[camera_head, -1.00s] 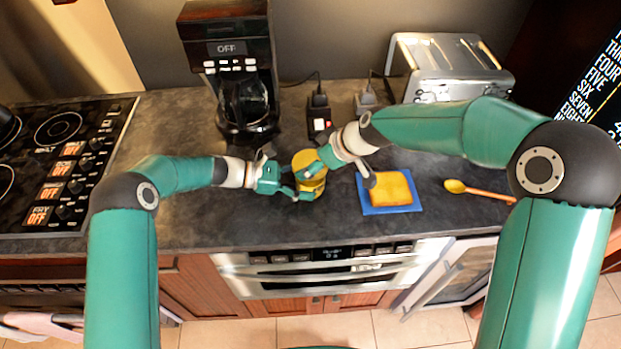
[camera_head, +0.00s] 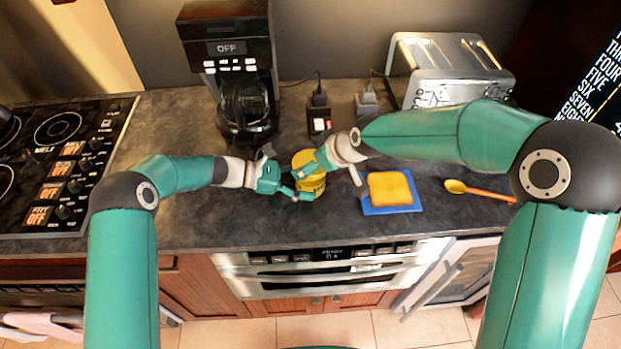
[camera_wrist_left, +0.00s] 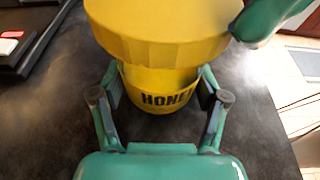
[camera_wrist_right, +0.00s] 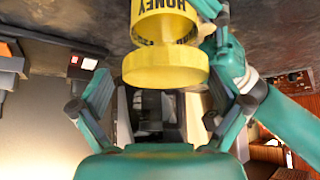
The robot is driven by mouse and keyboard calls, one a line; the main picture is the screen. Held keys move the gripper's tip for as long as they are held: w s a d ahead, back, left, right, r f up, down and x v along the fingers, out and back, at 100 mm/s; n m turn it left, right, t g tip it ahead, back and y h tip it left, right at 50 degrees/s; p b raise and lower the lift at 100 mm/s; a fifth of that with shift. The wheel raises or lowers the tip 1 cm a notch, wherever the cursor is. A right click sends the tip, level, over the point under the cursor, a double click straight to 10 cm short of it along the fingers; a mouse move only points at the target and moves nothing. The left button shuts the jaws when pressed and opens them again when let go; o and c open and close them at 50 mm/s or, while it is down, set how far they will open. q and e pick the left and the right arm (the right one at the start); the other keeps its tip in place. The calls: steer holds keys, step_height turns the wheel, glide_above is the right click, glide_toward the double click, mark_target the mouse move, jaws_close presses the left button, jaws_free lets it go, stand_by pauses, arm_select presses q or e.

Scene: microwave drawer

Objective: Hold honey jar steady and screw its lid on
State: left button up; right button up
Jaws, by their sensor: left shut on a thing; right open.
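The yellow honey jar (camera_head: 312,186) stands upright on the dark counter. My left gripper (camera_head: 300,190) is shut on its body from the left; the left wrist view shows its fingers on both sides of the HONEY label (camera_wrist_left: 165,99). The wide yellow lid (camera_head: 304,159) sits on top of the jar and also shows in the left wrist view (camera_wrist_left: 160,42). How far it is threaded cannot be seen. My right gripper (camera_wrist_right: 163,78) is open at the lid, and the lid (camera_wrist_right: 165,66) shows between its spread fingertips with clearance at the left.
A blue board with a bread slice (camera_head: 390,190) lies right of the jar, with a wooden spoon (camera_head: 480,190) beyond. A coffee maker (camera_head: 235,75) stands behind left and a toaster (camera_head: 450,70) behind right. The stove (camera_head: 60,165) is far left. Counter in front is clear.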

steer(key=n+g+y, duration=0.1)
steer(key=n, duration=0.1)
steer(key=n+g, duration=0.1)
steer(key=n, duration=0.1)
steer(key=shift+n+y, duration=0.4)
steer(key=n+g, duration=0.3)
steer(key=n, duration=0.1)
steer(key=shift+y, duration=0.4)
steer(key=shift+s+a, duration=0.1)
steer(key=shift+s, duration=0.05)
steer(key=c, duration=1.2)
steer(key=shift+s+m+t, duration=0.15)
steer(key=shift+m+t, duration=0.55)
steer(key=shift+m, duration=0.4)
steer(key=m+t+h, duration=0.1)
steer(key=m+t, duration=0.1)
steer(key=m, duration=0.1)
steer(key=shift+m+h, duration=0.3)
steer(key=shift+m+t+h, duration=0.4)
steer(key=shift+m+t, duration=0.2)
steer(key=shift+m, duration=0.4)
steer(key=shift+w+m+t, duration=0.2)
steer(key=shift+m+t, duration=0.1)
steer(key=shift+m, duration=0.2)
